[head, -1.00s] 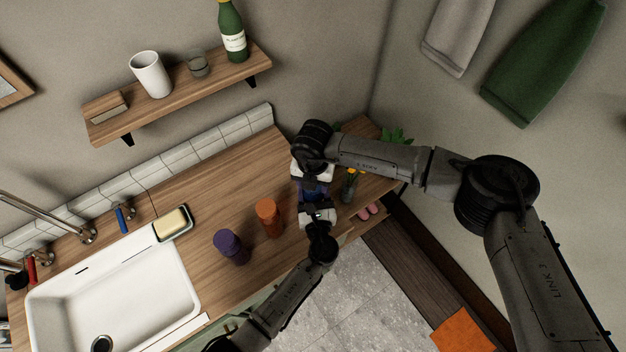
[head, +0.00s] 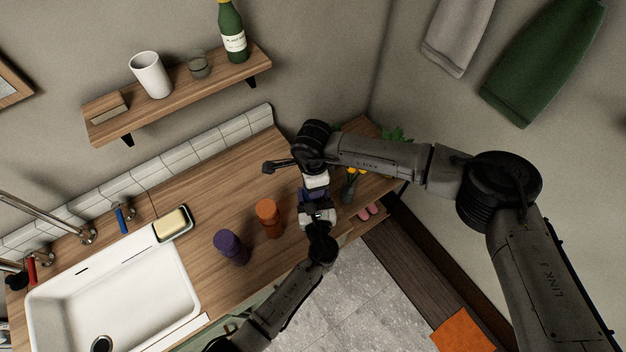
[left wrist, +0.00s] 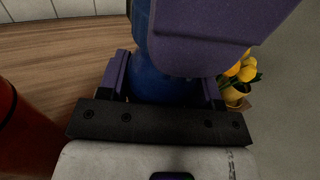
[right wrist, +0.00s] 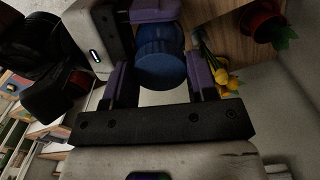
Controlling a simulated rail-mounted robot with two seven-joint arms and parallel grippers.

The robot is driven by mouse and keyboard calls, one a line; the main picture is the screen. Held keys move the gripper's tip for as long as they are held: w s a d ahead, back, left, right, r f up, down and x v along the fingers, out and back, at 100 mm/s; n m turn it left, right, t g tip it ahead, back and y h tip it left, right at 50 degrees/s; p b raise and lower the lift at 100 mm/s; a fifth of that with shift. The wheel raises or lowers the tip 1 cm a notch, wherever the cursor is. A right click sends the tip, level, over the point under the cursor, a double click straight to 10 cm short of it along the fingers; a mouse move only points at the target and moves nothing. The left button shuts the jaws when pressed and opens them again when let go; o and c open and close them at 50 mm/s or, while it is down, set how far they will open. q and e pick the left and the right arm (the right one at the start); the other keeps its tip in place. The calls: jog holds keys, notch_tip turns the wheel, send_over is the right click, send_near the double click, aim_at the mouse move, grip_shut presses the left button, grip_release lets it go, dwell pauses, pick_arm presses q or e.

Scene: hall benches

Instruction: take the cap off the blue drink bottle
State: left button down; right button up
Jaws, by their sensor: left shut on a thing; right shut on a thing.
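The blue drink bottle (head: 314,194) is mostly hidden between my two grippers at the right end of the wooden counter. My left gripper (head: 316,207) is shut on the bottle's body from the front; its purple fingers flank the blue body (left wrist: 165,82) in the left wrist view. My right gripper (head: 315,188) reaches in from above and is shut on the blue cap (right wrist: 160,70), which sits between its purple fingers in the right wrist view. Whether the cap is loose on the bottle cannot be told.
An orange bottle (head: 268,217) and a purple bottle (head: 231,248) stand left of my grippers. Yellow flowers in a pot (right wrist: 226,80) are close on the right, with another plant in a red pot (right wrist: 262,27) behind. A sink (head: 110,290) is at the left.

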jog(key=n, duration=2)
jog(key=shift+r, duration=0.1)
jog(key=n, duration=0.6)
jog(key=shift+n, duration=0.4)
jog(key=o, duration=1)
jog(key=shift+r, duration=0.1)
